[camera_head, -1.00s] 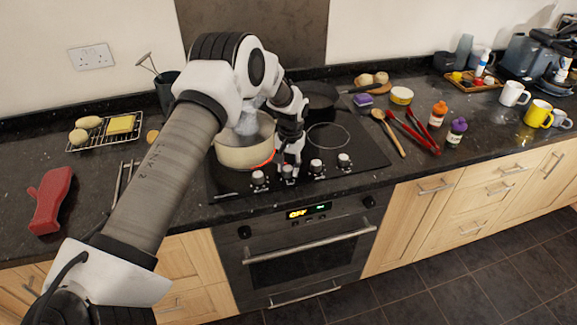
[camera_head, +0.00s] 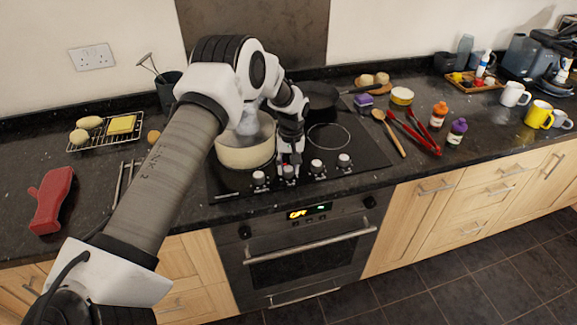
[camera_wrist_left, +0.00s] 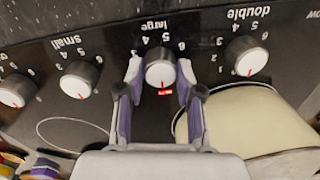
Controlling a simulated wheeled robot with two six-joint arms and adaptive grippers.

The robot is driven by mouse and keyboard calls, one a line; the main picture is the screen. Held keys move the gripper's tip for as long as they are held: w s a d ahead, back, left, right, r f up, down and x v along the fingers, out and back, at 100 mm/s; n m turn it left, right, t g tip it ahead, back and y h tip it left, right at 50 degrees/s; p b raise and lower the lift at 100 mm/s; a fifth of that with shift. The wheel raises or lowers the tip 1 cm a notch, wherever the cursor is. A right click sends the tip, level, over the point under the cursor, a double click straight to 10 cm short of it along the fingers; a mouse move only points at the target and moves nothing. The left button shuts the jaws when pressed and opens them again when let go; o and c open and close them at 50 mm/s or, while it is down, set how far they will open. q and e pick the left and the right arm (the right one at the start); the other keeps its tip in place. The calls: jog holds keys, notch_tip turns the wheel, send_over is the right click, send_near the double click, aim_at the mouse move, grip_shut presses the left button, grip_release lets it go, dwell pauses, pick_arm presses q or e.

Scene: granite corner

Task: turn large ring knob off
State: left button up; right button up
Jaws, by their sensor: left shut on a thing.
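The large ring knob (camera_wrist_left: 160,70) has a white cap and a dark skirt, under the printed word "large" in the left wrist view. Its red pointer faces the bottom of that picture, beside a small lit red mark too small to read. In the head view it is the second hob knob (camera_head: 289,171) from the left. My left gripper (camera_wrist_left: 160,82) has one finger on each side of this knob, shut on it; it also shows in the head view (camera_head: 290,163). A cream pot (camera_head: 243,154) stands on the hob behind it, with no red glow showing beneath. My right gripper is not in view.
The double knob (camera_wrist_left: 245,56) and small knob (camera_wrist_left: 79,79) flank the held knob closely, and their pointers face a similar way. A dark pan (camera_head: 318,97) stands at the back of the hob. The ring marking (camera_head: 329,137) at the right is bare.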

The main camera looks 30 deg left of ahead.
aim_at(290, 168)
pick_arm(q)
jog(key=shift+s+f, duration=0.15)
jog(key=o, duration=1.2)
jog(key=shift+c, duration=0.2)
jog(key=shift+r, duration=0.35)
notch_tip(290, 168, up, 11)
jog(key=shift+w+d+r, duration=0.2)
jog(key=shift+w+d, duration=0.05)
jog(key=shift+w, duration=0.05)
